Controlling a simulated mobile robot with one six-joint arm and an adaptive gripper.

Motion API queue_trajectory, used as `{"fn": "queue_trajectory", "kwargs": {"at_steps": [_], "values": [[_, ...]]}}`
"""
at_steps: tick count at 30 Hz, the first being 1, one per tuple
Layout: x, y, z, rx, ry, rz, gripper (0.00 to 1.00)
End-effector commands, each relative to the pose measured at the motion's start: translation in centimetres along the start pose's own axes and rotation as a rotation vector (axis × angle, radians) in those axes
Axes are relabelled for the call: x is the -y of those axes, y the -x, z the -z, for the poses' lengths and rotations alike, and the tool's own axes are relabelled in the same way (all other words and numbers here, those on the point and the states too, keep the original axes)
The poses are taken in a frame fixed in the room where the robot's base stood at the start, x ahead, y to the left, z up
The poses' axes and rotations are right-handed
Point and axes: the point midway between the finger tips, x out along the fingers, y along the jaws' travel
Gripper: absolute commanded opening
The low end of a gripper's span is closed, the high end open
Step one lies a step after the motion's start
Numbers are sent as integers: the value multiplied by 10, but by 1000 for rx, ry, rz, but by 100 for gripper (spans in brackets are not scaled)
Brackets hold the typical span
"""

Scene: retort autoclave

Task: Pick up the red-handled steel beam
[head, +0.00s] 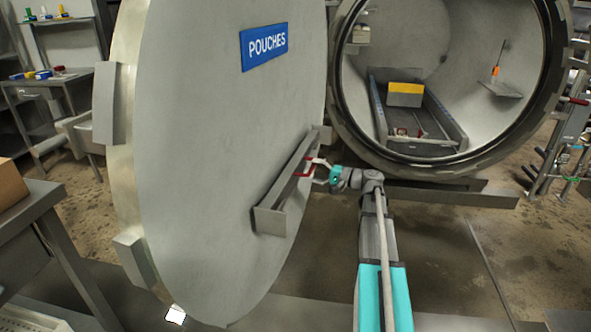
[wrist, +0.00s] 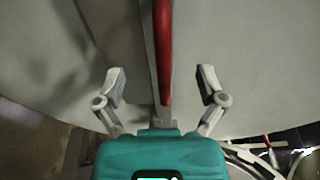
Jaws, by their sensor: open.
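The steel beam (head: 286,186) sits slanted against the face of the big round door, in brackets at its two ends. Its red handle (head: 305,167) faces my gripper. In the wrist view the red handle (wrist: 163,50) runs from the top edge down to between the fingers, with the grey beam (wrist: 147,45) behind it. My gripper (head: 318,171) is at the handle, with its fingers apart. In the wrist view my gripper (wrist: 161,82) has one finger on each side of the handle, with a visible gap at both. How deep the handle sits between the fingers cannot be told.
The round door (head: 215,110) with a blue POUCHES sign (head: 264,46) stands open at left. The open chamber (head: 480,75) at right holds a tray track with a yellow-topped block (head: 405,95). A table (head: 30,215) stands at the left edge, and a trolley (head: 560,150) at far right.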

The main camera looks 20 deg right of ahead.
Motion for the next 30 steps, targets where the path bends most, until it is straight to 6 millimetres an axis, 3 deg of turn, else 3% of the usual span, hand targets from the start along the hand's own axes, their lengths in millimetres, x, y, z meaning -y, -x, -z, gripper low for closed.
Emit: {"fn": "queue_trajectory", "kwargs": {"at_steps": [7, 19, 30], "values": [[0, -8, -1, 2, 0, 0, 90], [-1, -47, -2, 0, 0, 0, 90], [-1, -51, -2, -2, 0, 0, 90]]}}
